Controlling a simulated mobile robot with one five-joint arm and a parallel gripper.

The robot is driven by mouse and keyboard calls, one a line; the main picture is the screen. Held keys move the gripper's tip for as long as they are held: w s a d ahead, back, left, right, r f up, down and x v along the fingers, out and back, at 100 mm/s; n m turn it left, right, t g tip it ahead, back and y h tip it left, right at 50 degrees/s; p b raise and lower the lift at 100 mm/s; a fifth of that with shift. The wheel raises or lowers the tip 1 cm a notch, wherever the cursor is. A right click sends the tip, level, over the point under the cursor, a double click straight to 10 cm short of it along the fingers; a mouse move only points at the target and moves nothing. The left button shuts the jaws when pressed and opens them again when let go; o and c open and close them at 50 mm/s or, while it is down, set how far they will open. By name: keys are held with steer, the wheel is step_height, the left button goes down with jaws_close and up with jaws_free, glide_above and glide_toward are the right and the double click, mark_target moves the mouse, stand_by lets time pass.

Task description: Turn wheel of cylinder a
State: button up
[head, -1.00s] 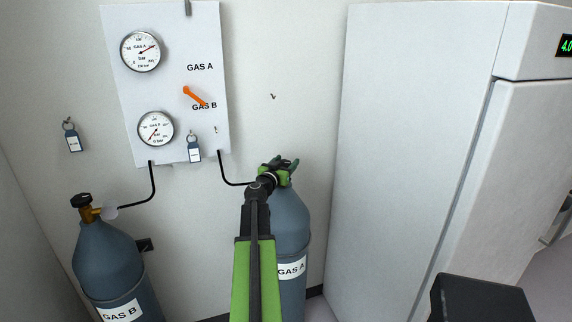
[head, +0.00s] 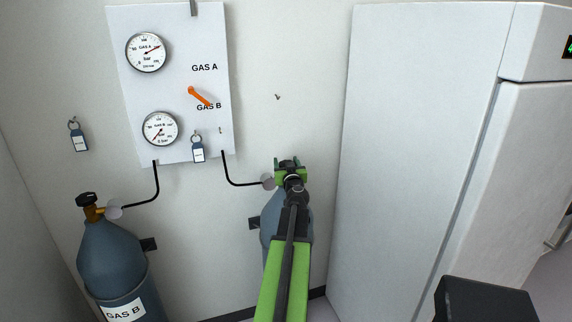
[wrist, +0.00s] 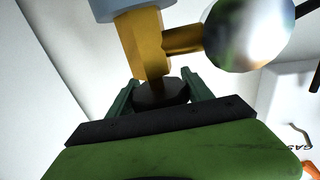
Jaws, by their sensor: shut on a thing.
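The blue-grey cylinder A (head: 271,228) stands against the wall, mostly hidden behind my green and black arm; its label is covered. My gripper (head: 289,166) is at the top of this cylinder. In the wrist view, my gripper's dark green fingers (wrist: 158,96) are on either side of the black wheel (wrist: 160,90) and shut on it. The brass valve body (wrist: 144,45) extends from the wheel to the cylinder's top (wrist: 115,8). A round silvery part (wrist: 248,32) sits on the valve's side outlet. In the head view, the wheel cannot be told apart from the gripper.
Cylinder B (head: 112,262) stands at the left with its own black wheel (head: 87,199). A white panel (head: 175,90) with two gauges and an orange lever (head: 199,96) hangs on the wall. A tall white cabinet (head: 425,150) is close on the right.

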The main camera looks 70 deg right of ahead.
stand_by(0.3)
steer(key=o, duration=1.4)
steer(key=shift+d, duration=0.1)
